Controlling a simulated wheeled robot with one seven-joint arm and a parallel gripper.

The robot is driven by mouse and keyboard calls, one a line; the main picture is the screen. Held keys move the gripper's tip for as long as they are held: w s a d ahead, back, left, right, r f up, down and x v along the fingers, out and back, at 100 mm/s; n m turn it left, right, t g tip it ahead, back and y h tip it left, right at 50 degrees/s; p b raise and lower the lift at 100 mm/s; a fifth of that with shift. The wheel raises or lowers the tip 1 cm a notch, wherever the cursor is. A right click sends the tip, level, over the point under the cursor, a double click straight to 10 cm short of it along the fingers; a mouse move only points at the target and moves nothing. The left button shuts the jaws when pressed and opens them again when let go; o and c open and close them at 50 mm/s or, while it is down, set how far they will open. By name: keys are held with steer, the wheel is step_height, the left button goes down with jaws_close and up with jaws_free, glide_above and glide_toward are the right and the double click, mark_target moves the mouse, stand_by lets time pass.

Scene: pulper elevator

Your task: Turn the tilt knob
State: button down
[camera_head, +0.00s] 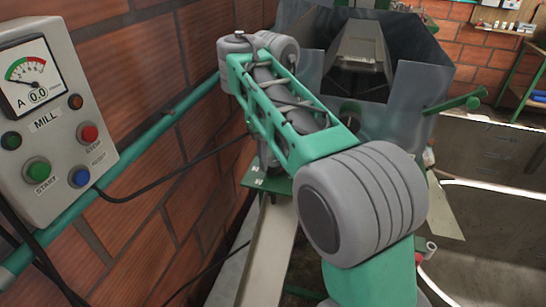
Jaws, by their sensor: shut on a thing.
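The grey metal hopper (415,90) of the machine stands at the upper centre, partly behind my arm. I cannot make out for certain which part is the tilt knob. A green handle (455,103) with a rounded end sticks out to the right of the hopper. My arm, green with grey joints, reaches up from the lower right towards the upper left, in front of the machine's left side. My gripper does not show; the arm's far end and links hide that area, so what it holds is hidden.
The MILL control box (52,125) with a gauge and coloured buttons hangs on the brick wall (150,75) at left. A green pipe (140,150) and black cable run along that wall, close to my arm. A basin (490,215) lies at right.

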steer(key=n, duration=0.4)
steer(key=shift+n, duration=0.3)
steer(key=n, duration=1)
steer(key=shift+n+b, duration=0.35)
steer(key=shift+n, duration=0.05)
steer(key=n, duration=0.5)
steer(key=shift+n, duration=0.3)
steer(key=n, duration=1.9)
steer(key=shift+n, duration=0.3)
